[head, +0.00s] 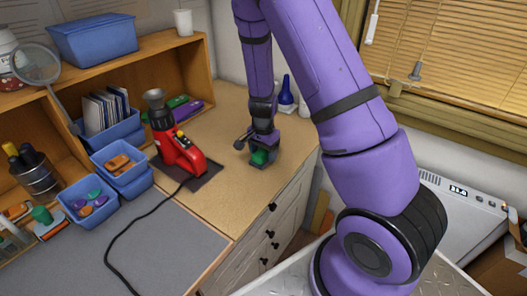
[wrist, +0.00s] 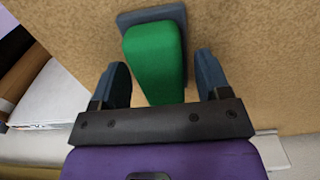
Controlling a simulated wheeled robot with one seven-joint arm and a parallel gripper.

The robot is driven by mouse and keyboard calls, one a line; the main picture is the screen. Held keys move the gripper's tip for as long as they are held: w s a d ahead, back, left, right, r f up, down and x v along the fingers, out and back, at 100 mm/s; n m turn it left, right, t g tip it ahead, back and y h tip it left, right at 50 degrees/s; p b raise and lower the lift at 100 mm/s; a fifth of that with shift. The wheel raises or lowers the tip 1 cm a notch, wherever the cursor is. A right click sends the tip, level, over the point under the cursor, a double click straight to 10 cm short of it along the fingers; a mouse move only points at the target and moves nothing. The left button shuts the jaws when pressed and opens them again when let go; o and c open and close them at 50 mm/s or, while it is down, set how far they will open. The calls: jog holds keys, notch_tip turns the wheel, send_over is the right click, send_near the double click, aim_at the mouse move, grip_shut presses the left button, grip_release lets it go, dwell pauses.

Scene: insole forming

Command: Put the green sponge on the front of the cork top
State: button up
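The green sponge (head: 259,157) is at the right part of the cork top (head: 228,202), close to its right edge. In the wrist view the green sponge (wrist: 154,62) lies between the two fingers of my gripper (wrist: 162,70). A narrow gap shows on each side of it, so the gripper looks open and not closed on it. A dark grey-blue piece (wrist: 129,19) shows under or behind the sponge's far end; I cannot tell whether it is joined to it. In the head view my gripper (head: 255,147) is low over the cork and partly hides the sponge.
A red tool (head: 180,150) with a black cable stands on a dark pad left of my gripper. Blue bins (head: 90,201) and a wooden shelf (head: 187,60) are farther left. A blue bottle (head: 286,93) stands behind. The front of the cork top is clear.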

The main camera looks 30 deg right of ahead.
notch_tip(320, 180, up, 12)
jog(key=r, duration=0.1)
notch_tip(320, 180, up, 16)
jog(key=n+t+y, duration=0.2)
jog(key=n, duration=0.4)
send_over(263, 151)
jog(key=s+a, duration=0.5)
jog(key=s, duration=0.4)
jog(key=s+a+r+n+t+h, duration=0.1)
jog(key=s+r+n, duration=0.2)
jog(key=s, duration=0.5)
jog(key=s+a+r+n+t+h, duration=0.1)
jog(key=s+r+n+t, duration=0.1)
jog(key=s+r+n, duration=0.2)
jog(key=s+r, duration=0.2)
jog(key=s, duration=0.2)
jog(key=shift+s+n, duration=0.3)
jog(key=shift+s, duration=0.05)
